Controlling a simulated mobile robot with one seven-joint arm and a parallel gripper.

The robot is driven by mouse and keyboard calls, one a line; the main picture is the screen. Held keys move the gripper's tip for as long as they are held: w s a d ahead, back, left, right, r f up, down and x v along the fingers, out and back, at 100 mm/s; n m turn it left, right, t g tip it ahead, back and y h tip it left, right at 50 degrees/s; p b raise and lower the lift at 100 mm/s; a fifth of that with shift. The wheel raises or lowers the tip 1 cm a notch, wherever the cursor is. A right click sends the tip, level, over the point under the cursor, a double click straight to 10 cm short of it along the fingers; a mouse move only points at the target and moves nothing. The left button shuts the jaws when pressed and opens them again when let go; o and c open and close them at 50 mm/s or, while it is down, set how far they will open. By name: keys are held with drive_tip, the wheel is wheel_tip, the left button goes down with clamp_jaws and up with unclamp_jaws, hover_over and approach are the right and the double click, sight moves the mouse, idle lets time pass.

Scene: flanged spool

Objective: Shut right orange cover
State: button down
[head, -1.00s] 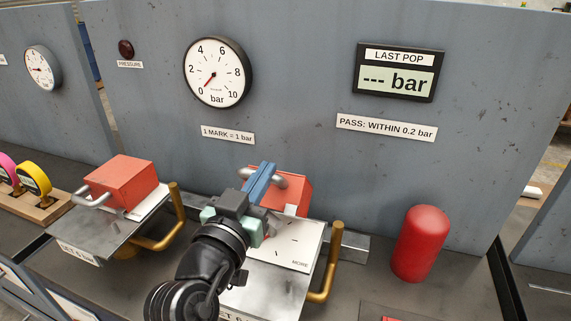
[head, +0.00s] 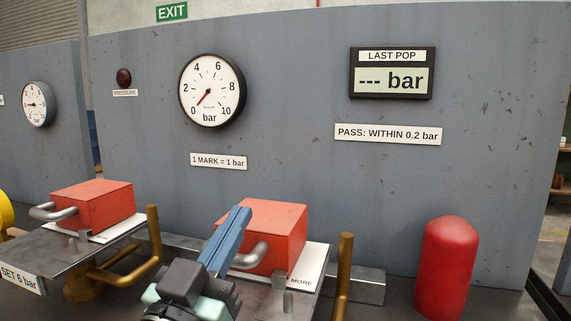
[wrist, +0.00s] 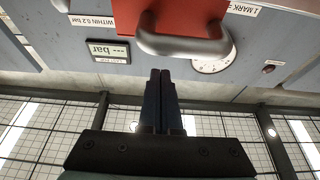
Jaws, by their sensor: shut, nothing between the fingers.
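The right orange cover (head: 277,230) is a box with a grey bar handle (head: 250,256) on its front. It lies over the white dial plate (head: 305,284), hiding most of the dial; only the right edge with "MORE" shows. I cannot tell whether it is fully seated. My gripper (head: 242,211) is shut and empty, its blue fingers pointing up just left of the cover and its handle. In the wrist view the shut fingertips (wrist: 160,72) are close to the handle (wrist: 186,45) and the orange cover (wrist: 175,15); contact is unclear.
A left orange cover (head: 92,205) lies over its plate on a metal stand. Brass bent levers (head: 344,270) stand beside the stands. A red cylinder (head: 446,268) is at the right. The grey panel behind carries a gauge (head: 212,90) and a display (head: 392,74).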

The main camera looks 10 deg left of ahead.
sight(235, 262)
drive_tip(key=f+b, duration=0.2)
drive_tip(key=b, duration=0.1)
drive_tip(key=shift+s+f+t, duration=0.3)
drive_tip(key=shift+s, duration=0.05)
drive_tip(key=f+t+b, duration=0.1)
drive_tip(key=b, duration=0.3)
drive_tip(key=s+f+t+b, duration=0.1)
drive_tip(key=b, duration=0.4)
drive_tip(key=shift+s+a+f+h, duration=0.1)
drive_tip(key=shift+a+f+h, duration=0.05)
drive_tip(key=shift+f+h, duration=0.2)
drive_tip(key=shift+f, duration=0.15)
